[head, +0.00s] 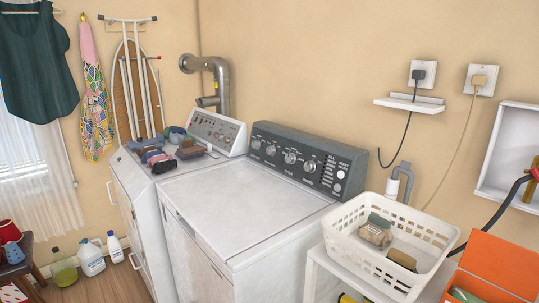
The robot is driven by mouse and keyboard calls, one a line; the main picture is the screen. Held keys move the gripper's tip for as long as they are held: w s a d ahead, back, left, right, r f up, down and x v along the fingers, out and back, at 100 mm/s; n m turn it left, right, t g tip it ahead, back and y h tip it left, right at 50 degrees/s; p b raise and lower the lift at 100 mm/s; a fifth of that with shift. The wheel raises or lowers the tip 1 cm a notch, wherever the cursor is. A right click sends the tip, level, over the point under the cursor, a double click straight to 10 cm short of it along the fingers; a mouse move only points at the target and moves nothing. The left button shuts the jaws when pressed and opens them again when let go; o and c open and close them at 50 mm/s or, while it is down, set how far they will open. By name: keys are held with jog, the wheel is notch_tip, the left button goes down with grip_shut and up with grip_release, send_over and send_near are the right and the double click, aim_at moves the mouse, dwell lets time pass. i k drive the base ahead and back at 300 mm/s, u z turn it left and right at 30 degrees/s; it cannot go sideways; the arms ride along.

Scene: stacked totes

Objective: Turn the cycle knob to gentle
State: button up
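A white top-loading machine (245,205) stands in the middle of the head view with its lid closed. Its dark control panel (345,152) rises at the back and carries several round silver knobs. The rightmost large knob (310,166) and another large knob (290,158) sit near the middle of the panel. Two smaller knobs (256,144) (270,150) are further left. The labels and pointer marks are too small to read, so I cannot tell which is the cycle knob or where it points. My gripper is not in view.
A second white machine (130,180) with a pale control panel (218,131) stands at left, clothes (160,160) on top. A white basket (340,240) stands at front right, beside an orange box (500,262). The middle machine's lid is clear.

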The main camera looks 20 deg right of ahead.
aim_at(291, 158)
jog(key=u, duration=0.35)
jog(key=i, duration=0.95)
jog(key=u, duration=0.1)
